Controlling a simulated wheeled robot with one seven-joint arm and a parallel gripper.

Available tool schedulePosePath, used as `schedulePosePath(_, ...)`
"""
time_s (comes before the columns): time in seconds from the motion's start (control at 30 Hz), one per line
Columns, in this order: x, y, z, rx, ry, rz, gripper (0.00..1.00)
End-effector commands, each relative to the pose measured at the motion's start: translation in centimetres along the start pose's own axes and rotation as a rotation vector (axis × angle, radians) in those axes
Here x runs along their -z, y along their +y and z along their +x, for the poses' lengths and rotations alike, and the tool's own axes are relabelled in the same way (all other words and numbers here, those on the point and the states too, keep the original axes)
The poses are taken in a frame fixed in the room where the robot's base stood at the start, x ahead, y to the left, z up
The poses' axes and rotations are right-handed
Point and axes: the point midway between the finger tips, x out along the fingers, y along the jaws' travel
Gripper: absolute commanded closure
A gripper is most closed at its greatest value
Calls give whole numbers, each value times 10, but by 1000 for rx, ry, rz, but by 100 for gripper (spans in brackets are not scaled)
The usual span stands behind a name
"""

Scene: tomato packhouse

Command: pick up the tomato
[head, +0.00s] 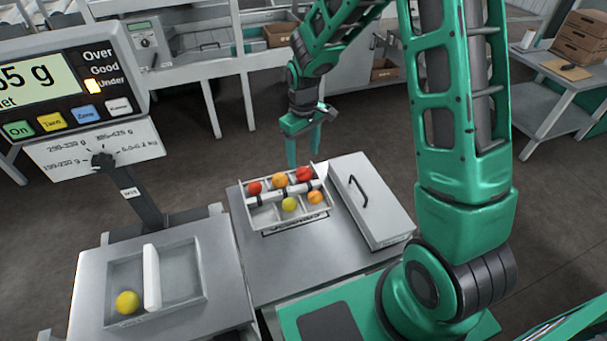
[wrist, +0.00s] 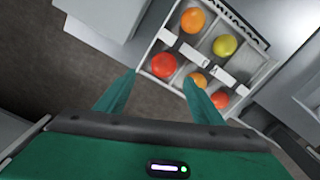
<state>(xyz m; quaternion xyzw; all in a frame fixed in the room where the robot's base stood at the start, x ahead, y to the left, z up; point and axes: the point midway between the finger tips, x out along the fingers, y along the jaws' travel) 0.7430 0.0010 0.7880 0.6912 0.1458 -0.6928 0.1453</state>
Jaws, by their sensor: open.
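A divided tray (head: 253,222) holds several tomatoes. Its far row has a red tomato (head: 254,187) at left, an orange tomato (head: 280,180) in the middle and a red tomato (head: 304,174) at right. Its near row has a yellow tomato (head: 289,204) and an orange tomato (head: 315,197); its near-left compartment looks empty. Another yellow tomato (head: 127,302) lies in the scale's pan. My gripper (head: 303,158) is open and empty, above the tray's far right side. In the wrist view, the right-hand red tomato (wrist: 163,65) shows between the fingertips (wrist: 159,77), beyond them.
A white bar crosses the tray's middle. A grey lidded box (head: 375,205) with a black handle stands just right of the tray. The scale display (head: 40,90), with "Under" lit, stands at left. Benches and a crate-stacked cart (head: 560,85) are behind.

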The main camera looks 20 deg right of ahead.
Motion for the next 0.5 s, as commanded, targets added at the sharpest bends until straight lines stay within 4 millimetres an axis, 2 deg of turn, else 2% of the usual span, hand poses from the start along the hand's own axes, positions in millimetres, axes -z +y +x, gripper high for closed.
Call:
schedulePosePath(0.27,-3,-2,20,1,-1,1,38)
schedulePosePath(0.5,-8,-6,52,1,-2,1,38)
